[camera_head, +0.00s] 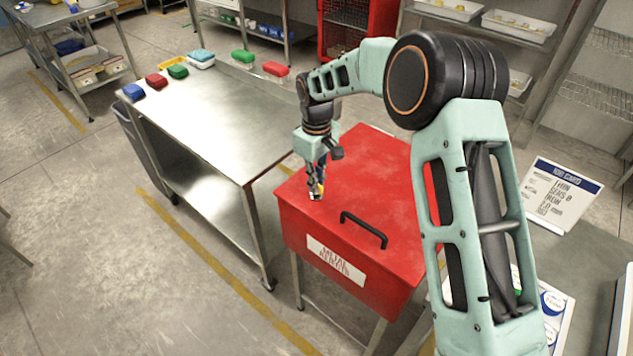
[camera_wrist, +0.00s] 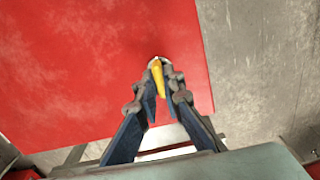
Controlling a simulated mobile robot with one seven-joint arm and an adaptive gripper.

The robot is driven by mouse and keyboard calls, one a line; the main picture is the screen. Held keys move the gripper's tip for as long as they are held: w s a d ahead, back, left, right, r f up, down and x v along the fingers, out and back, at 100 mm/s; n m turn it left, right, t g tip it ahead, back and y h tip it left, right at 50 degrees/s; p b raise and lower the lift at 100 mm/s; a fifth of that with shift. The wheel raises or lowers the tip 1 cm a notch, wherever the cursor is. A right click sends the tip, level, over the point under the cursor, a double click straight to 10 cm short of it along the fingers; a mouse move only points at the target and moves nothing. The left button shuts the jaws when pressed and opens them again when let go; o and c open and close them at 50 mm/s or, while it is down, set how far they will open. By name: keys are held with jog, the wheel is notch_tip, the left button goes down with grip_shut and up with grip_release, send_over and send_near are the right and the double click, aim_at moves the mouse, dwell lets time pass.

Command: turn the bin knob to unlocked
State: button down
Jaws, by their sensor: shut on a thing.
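The red reject bin (camera_head: 350,240) stands in the middle of the head view, with a black handle on its closed lid and a white label on its front. My gripper (camera_head: 317,190) points down at the lid's left corner. The knob shows as a yellow piece on a pale round base (camera_wrist: 157,72) between my fingertips (camera_wrist: 160,84) in the wrist view. My gripper is shut on the yellow part. The fingers hide much of the knob, and I cannot read any lock marking.
A steel table (camera_head: 205,115) with several coloured packs along its far edges stands left of the bin. A black handle (camera_head: 364,230) rises from the lid. A sign (camera_head: 562,193) stands on the grey surface to the right. The floor at the lower left is clear.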

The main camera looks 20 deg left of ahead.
jog(key=shift+n, duration=0.4)
jog(key=c, duration=2.1)
grip_release()
notch_tip(320, 180, up, 12)
jog(key=shift+r, duration=0.1)
